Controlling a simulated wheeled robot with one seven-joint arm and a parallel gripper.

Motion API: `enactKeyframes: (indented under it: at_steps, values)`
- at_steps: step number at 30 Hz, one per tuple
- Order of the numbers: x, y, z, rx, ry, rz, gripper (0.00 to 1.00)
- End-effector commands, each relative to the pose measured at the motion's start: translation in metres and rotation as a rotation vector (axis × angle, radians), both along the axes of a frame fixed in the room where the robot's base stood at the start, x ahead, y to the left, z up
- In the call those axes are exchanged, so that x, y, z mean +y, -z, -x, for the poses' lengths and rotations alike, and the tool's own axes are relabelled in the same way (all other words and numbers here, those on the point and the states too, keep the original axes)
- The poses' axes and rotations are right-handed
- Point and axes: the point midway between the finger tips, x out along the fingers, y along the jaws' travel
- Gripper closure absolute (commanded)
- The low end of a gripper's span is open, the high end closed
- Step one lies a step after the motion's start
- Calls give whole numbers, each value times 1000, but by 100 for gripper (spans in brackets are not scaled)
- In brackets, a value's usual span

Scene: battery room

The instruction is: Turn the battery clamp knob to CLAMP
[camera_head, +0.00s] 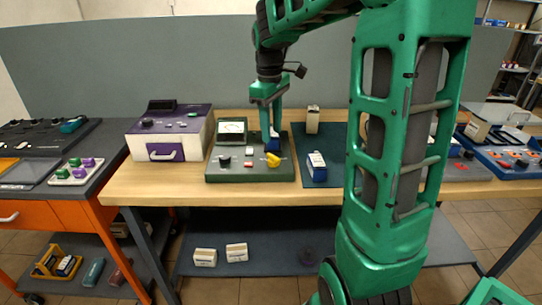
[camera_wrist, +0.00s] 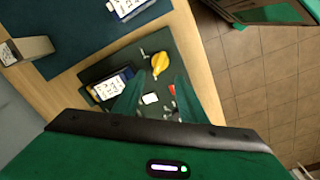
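The dark green device (camera_head: 215,173) stands on the wooden bench. Its yellow lever-like knob (camera_head: 274,159) sits at the right front; it also shows in the wrist view (camera_wrist: 160,63). I take this as the clamp knob; CLAMP lettering is too small to read. A blue and white battery (camera_wrist: 112,85) sits on the device, partly hidden by my gripper in the head view. My gripper (camera_wrist: 156,92) is above the device, pointing down. Its two green fingers are apart with nothing seen held between them. The knob lies beyond the fingertips, apart from them.
The device also has a meter (camera_head: 232,130), a black knob (camera_head: 224,161) and a red button (camera_head: 248,164). A blue battery (camera_head: 316,167) and a beige block (camera_head: 313,119) stand on the dark mat (camera_head: 335,142) at right. A purple and white box (camera_head: 168,134) stands at left.

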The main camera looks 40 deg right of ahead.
Motion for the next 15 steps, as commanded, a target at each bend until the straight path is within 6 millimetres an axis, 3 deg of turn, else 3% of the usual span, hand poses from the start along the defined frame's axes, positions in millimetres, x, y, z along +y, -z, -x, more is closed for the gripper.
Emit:
enactKeyframes:
  at_steps: [15]
  values:
    - [-6,83,0,5,5,-1,62]
